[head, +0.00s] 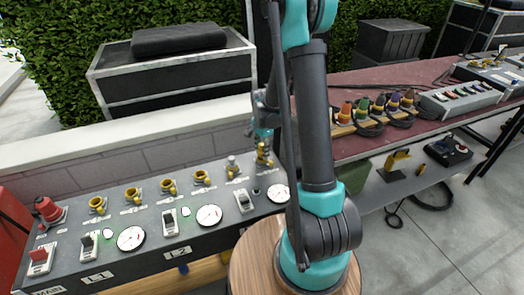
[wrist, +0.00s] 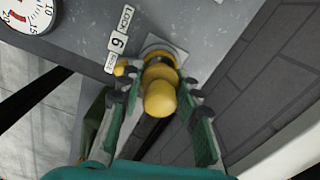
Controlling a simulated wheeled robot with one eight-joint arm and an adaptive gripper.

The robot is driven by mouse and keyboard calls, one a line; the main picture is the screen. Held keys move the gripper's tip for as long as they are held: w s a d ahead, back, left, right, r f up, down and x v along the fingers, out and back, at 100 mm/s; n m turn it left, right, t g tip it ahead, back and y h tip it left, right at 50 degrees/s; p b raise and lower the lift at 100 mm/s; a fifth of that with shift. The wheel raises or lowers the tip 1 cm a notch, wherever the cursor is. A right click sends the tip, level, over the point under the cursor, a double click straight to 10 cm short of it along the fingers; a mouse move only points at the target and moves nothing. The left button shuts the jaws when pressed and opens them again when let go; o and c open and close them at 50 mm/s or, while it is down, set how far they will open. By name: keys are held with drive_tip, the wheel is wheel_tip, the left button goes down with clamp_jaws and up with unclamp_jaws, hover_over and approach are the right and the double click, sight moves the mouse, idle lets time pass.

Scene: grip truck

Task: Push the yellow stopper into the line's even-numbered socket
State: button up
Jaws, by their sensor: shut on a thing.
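My gripper (head: 263,140) is over the far right end of the grey panel (head: 150,222). In the wrist view my gripper's (wrist: 160,85) fingers are shut on a yellow stopper (wrist: 160,98), one finger on each side. The stopper is lined up over a round socket (wrist: 158,52) on a pale square plate. Beside it a white tag (wrist: 117,43) carries a digit that looks like 6. How deep the stopper sits is hidden by its own body. In the head view the panel has a row of yellow fittings, among them one (head: 168,187) near the middle.
Dials (head: 209,215) and switches line the panel's front, with a red knob (head: 47,209) at the left. A red-topped table (head: 350,88) with coloured plugs and cables stands to the right. A low wall (head: 120,155) runs behind the panel.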

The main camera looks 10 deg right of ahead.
sight(262, 144)
drive_tip(key=shift+f, duration=0.5)
drive_tip(key=shift+r, duration=0.1)
drive_tip(key=shift+r, duration=1.9)
drive_tip(key=shift+f, duration=0.15)
drive_tip(key=shift+f, duration=0.4)
drive_tip(key=shift+f, duration=1.45)
idle(1.4)
drive_tip(key=o, duration=1.2)
